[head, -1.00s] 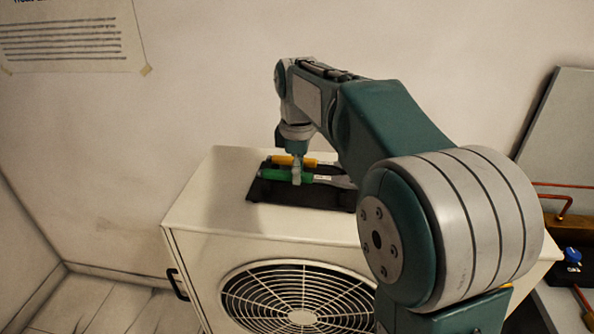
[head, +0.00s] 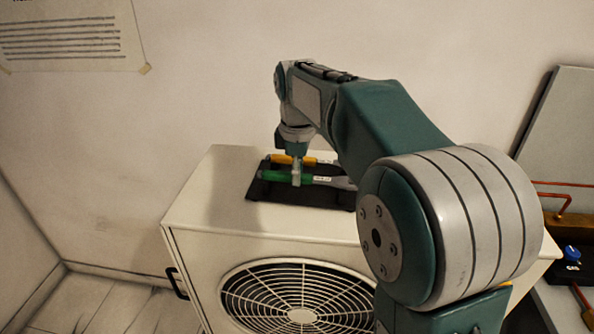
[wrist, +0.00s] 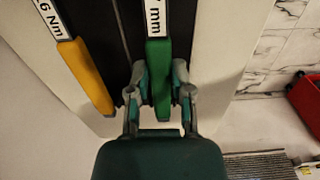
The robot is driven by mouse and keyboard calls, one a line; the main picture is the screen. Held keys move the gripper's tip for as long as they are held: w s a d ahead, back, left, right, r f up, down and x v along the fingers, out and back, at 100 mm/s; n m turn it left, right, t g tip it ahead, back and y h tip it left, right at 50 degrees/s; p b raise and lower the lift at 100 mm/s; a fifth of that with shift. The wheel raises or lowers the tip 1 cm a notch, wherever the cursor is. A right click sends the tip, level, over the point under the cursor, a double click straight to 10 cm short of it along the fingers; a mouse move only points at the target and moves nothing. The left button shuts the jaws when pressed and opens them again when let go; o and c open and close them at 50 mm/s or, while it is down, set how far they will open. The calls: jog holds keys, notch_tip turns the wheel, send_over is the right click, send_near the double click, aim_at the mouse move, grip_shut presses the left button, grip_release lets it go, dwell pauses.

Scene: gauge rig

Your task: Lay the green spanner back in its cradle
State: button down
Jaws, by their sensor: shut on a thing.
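The green spanner (head: 275,175) has a green handle at the left and a grey metal shaft running right. Its handle also shows in the wrist view (wrist: 158,75), beside a white label ending in "mm". My gripper (head: 296,181) is shut on the handle, with one finger on each side in the wrist view (wrist: 160,92). The black cradle (head: 262,192) lies under the spanner on top of a cream fan unit. I cannot tell whether the spanner touches the cradle. The spanner's far end is hidden behind my arm.
A yellow-handled tool (head: 282,159) lies parallel behind the spanner, close to my gripper; its label ends in "6 Nm" in the wrist view. The cream fan unit (head: 205,205) has free top surface left of the cradle. Copper pipes and a blue knob (head: 572,253) are at the right.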

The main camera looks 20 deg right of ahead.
jog(key=shift+f, duration=0.35)
jog(key=shift+c, duration=2.2)
grip_release()
notch_tip(320, 180, up, 12)
jog(key=shift+w+f, duration=0.1)
